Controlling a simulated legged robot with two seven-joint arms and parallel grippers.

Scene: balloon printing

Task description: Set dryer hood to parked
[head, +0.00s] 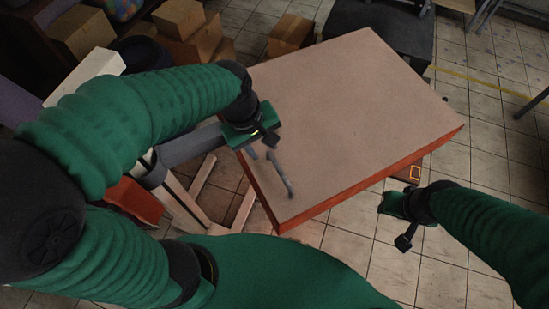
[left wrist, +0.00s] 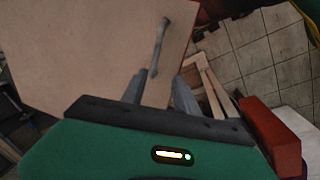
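The dryer hood (head: 350,95) is a large beige panel with orange sides, filling the middle of the head view; it also shows in the left wrist view (left wrist: 90,45). A grey bar handle (head: 282,178) sits near its near-left corner. My left gripper (head: 254,153) is at the hood's left edge, beside the handle's upper end. In the left wrist view its fingers (left wrist: 160,82) are apart with nothing between them, and the handle (left wrist: 160,45) lies just beyond the tips. My right gripper (head: 381,207) is off the hood's near-right side; its fingers are too small to read.
A pale wooden frame (head: 245,210) stands below the hood's left side. Cardboard boxes (head: 185,30) are stacked at the back left, and a dark box-like thing (head: 385,25) is behind the hood. Tiled floor (head: 490,150) at the right is mostly clear.

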